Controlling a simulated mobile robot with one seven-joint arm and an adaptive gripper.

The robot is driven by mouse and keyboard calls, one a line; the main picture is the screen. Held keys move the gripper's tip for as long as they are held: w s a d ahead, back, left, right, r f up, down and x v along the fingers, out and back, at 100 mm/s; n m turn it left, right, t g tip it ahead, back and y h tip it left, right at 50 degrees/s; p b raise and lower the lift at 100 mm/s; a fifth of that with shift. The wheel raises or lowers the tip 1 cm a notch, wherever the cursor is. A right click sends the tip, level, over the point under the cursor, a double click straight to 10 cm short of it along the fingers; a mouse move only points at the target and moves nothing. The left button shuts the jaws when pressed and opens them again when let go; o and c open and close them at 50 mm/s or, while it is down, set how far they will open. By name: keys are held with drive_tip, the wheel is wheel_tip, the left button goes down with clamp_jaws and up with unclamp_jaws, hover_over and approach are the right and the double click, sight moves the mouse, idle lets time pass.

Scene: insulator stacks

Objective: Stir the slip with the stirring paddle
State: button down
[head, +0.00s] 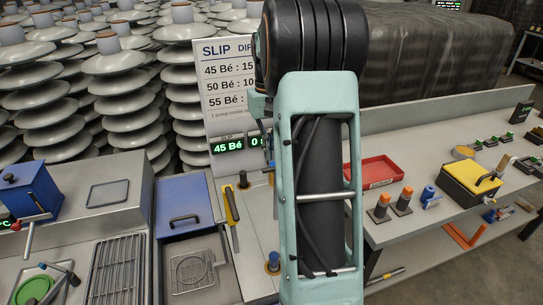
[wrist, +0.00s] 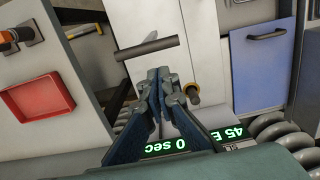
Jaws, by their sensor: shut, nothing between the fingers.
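My gripper (wrist: 160,75) is shut and empty in the wrist view, in front of the lit display. In the head view my own arm hides it. A yellow-handled tool (head: 231,206) stands beside the blue-lidded bay; I cannot tell if it is the stirring paddle. A grey bar (wrist: 147,47) lies beyond my fingertips in the wrist view, apart from them as far as I can tell; what it belongs to is unclear. The slip itself is not visible. The blue lid (head: 184,203) has a dark handle and also shows in the wrist view (wrist: 263,70).
The slip sign (head: 225,85) stands behind the bench, above a display (head: 234,147) reading 45 Bé and 0. A wire basket (head: 192,270) lies below the blue lid. Insulator stacks fill the back left.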

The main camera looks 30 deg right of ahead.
drive_tip(key=shift+s+a+f, duration=0.2)
drive_tip(key=shift+s+a, duration=0.05)
drive_tip(key=shift+s, duration=0.5)
drive_tip(key=s+b, duration=0.1)
drive_tip(key=b, duration=0.1)
drive_tip(key=shift+s+a+f+t+b, duration=0.1)
drive_tip(key=shift+s+f+t+b, duration=0.1)
drive_tip(key=shift+t+b, duration=0.1)
drive_tip(key=s+a+t+b, duration=0.2)
drive_tip(key=s+b, duration=0.4)
drive_tip(key=s, duration=0.1)
drive_tip(key=shift+s+f+h+b, duration=0.3)
drive_tip(key=shift+s+f+b, duration=0.1)
drive_tip(key=shift+f, duration=0.05)
drive_tip(key=shift+a, duration=0.1)
